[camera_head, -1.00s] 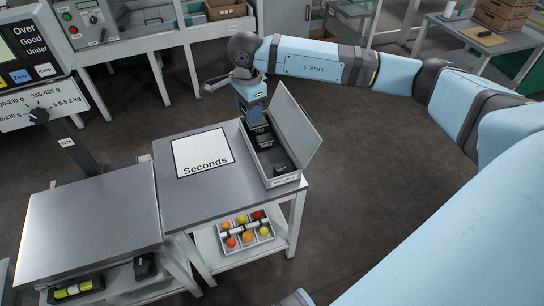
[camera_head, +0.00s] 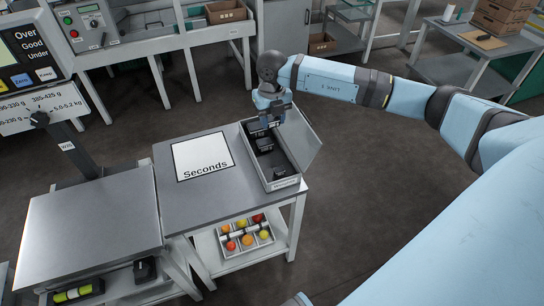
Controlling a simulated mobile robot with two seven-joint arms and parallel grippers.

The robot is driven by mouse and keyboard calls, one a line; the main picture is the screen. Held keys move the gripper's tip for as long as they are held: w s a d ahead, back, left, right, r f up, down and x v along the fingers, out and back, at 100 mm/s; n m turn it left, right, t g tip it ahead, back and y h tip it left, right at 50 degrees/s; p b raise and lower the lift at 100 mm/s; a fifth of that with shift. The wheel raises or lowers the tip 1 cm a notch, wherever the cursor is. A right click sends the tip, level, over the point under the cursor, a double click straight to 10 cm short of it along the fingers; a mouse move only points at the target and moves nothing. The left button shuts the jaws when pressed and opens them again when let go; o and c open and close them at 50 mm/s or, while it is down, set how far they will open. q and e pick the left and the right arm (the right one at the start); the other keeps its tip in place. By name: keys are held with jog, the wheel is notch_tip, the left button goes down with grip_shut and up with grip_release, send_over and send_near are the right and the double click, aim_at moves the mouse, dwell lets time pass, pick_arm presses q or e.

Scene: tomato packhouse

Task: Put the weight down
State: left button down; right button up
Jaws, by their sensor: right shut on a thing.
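My right gripper (camera_head: 270,113) is over the far end of an open grey case (camera_head: 288,183). It is shut on a dark weight (camera_head: 260,125), mostly hidden beneath the fingers. I cannot tell whether this weight touches the case floor. Another black weight (camera_head: 264,145) sits in the middle of the case, and a dark piece (camera_head: 281,170) lies nearer its front end. The case lid (camera_head: 300,138) stands open on the right side. My left gripper is out of view.
The case stands at the right edge of a grey table, beside a white "Seconds" mat (camera_head: 202,155). A scale with a bare steel platform (camera_head: 90,215) is at the left. A tray of tomatoes (camera_head: 246,235) is on the shelf below.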

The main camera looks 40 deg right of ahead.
aim_at(272, 160)
notch_tip(272, 160, down, 16)
jog(key=shift+r+b, duration=0.2)
jog(key=shift+b, duration=0.3)
jog(key=shift+f, duration=0.15)
jog(key=o, duration=1.1)
